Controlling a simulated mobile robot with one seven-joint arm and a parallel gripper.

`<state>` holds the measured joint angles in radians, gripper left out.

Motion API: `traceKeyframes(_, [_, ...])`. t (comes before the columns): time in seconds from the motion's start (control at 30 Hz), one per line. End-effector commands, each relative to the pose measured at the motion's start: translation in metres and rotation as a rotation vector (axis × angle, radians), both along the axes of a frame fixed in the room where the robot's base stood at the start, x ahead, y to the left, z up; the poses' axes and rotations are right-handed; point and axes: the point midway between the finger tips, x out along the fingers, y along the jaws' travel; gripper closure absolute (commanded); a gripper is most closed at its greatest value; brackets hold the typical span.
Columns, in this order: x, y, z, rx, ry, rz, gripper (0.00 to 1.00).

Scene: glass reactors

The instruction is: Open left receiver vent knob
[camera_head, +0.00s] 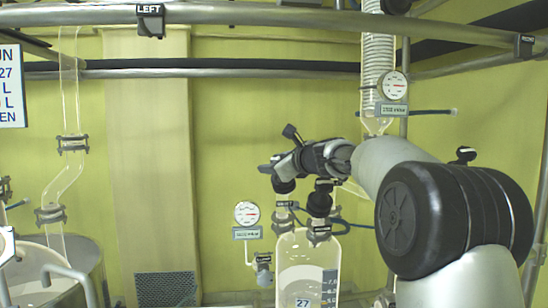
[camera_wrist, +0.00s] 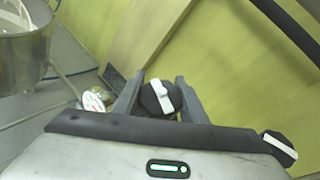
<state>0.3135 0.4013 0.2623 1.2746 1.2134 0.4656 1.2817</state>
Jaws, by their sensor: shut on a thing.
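The vent knob (camera_wrist: 162,98) is black and round with a white bar across its top. In the wrist view it sits between the two grey fingers of my gripper (camera_wrist: 158,88), which is shut on it. In the head view my gripper (camera_head: 272,168) is over the left black knob (camera_head: 284,186) on top of the glass receiver (camera_head: 305,255); the fingers partly hide this knob. A second black knob (camera_head: 319,203) stands just to its right. It also shows, with a white bar, at the right of the wrist view (camera_wrist: 280,148).
A round gauge (camera_head: 246,213) stands left of the receiver. Another gauge (camera_head: 394,86) hangs by the coiled glass column at upper right. A metal rail with a LEFT label (camera_head: 150,20) crosses the top. A steel vessel (camera_head: 70,265) stands at lower left.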

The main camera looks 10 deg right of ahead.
Motion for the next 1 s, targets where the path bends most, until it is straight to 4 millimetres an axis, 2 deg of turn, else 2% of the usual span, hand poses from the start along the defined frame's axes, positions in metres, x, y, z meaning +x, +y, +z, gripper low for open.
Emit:
traceKeyframes(0.57, [-0.0003, 0.0009, -0.0001, -0.017, 0.007, 0.031, 0.84])
traceKeyframes(0.6, [-0.0003, 0.0009, -0.0001, -0.017, 0.007, 0.031, 0.60])
traceKeyframes(0.7, [-0.0003, 0.0009, -0.0001, -0.017, 0.007, 0.031, 0.43])
traceKeyframes(1.0, [-0.0010, 0.0007, -0.0002, -0.016, 0.008, 0.031, 0.43])
